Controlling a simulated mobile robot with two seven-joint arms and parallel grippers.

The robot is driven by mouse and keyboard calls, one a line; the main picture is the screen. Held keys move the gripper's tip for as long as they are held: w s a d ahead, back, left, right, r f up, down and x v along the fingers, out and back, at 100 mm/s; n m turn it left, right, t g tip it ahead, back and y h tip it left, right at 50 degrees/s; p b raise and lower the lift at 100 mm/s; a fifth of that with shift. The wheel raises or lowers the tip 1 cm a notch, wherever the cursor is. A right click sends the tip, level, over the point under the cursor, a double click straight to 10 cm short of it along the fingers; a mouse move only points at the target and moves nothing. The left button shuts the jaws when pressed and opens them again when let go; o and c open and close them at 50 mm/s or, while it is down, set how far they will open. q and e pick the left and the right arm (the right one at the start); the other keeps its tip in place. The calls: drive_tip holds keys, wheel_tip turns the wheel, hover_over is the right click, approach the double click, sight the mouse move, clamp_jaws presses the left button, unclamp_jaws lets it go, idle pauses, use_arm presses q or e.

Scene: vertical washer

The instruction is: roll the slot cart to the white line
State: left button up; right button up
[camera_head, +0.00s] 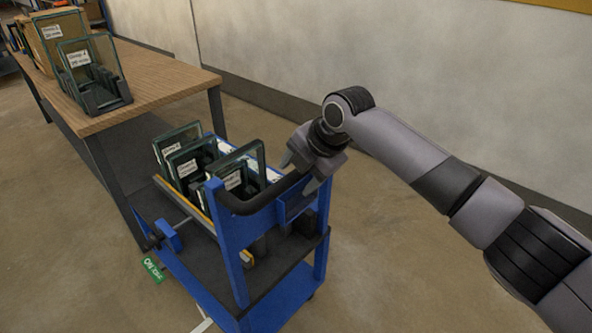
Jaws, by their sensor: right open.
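The slot cart (233,255) is a blue two-level cart in the middle of the view. Framed glass panels with white labels stand in slots on its top. A black push handle (262,197) runs across its near end. My right gripper (300,173) is open at the right end of the handle, with its fingers on either side of the bar; I cannot tell whether they touch it. A short white strip (204,323) shows on the floor at the bottom edge, perhaps the white line; the cart hides part of it. My left gripper is out of view.
A wooden-topped table (160,82) with labelled glass panels in a black rack (98,90) stands close on the cart's left. A grey wall (400,60) runs behind. The floor (380,270) at right is clear.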

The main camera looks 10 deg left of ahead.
drive_tip(key=p+v, duration=0.5)
drive_tip(key=v, duration=0.5)
idle(0.3)
drive_tip(key=shift+s, duration=0.1)
